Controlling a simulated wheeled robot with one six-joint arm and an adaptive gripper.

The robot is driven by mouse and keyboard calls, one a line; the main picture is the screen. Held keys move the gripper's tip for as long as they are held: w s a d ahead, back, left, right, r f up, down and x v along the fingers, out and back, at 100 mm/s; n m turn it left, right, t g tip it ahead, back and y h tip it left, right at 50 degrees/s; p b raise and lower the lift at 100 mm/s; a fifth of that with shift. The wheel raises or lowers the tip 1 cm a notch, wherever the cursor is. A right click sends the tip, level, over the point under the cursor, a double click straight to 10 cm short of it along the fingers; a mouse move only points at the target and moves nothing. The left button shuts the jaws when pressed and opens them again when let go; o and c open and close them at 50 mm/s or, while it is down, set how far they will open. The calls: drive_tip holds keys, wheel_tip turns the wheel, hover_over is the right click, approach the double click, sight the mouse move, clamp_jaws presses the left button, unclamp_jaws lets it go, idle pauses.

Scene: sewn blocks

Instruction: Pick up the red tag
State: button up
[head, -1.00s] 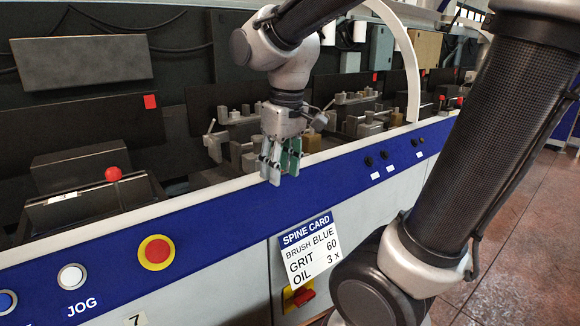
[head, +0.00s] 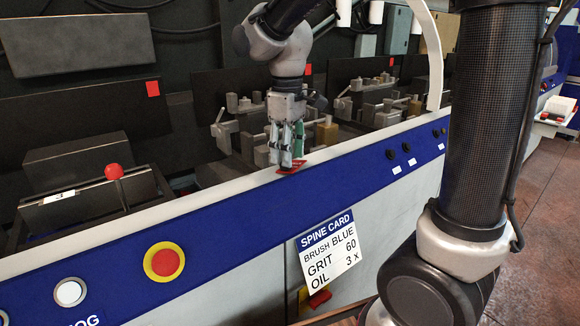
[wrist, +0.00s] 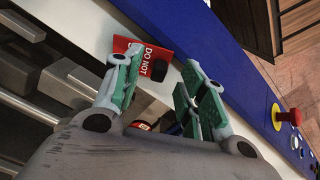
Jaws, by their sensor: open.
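A red tag (wrist: 152,48) with white lettering reading "DO NOT" lies on the white ledge of the machine in the wrist view. In the head view the red tag (head: 292,170) shows as a small red patch on the ledge, just under the fingertips. My gripper (head: 287,158) points down over the ledge. In the wrist view my gripper (wrist: 160,68) is open, with a gap between its green-padded fingers. The left finger overlaps part of the tag, which lies near the fingertips. I cannot tell whether they touch.
Small red squares (head: 152,89) show on the dark panels.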

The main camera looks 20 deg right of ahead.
wheel_tip(320, 180, down, 2)
drive_tip(key=shift+f, duration=0.1)
drive_tip(key=shift+c, duration=0.2)
clamp_jaws()
wheel_tip(320, 180, up, 10)
drive_tip(key=f, duration=0.1)
drive_tip(key=shift+s+d+f+t+y, duration=0.1)
drive_tip(key=shift+f+t+y, duration=0.25)
drive_tip(key=shift+f, duration=1.05)
drive_tip(key=shift+s+d+f+t+y, duration=0.15)
drive_tip(key=shift+f+t+y, duration=0.15)
drive_tip(key=shift+f, duration=1.15)
drive_tip(key=shift+s+d+f+t+y, duration=0.1)
drive_tip(key=shift+f+t+y, duration=0.2)
drive_tip(key=shift+f, duration=1.1)
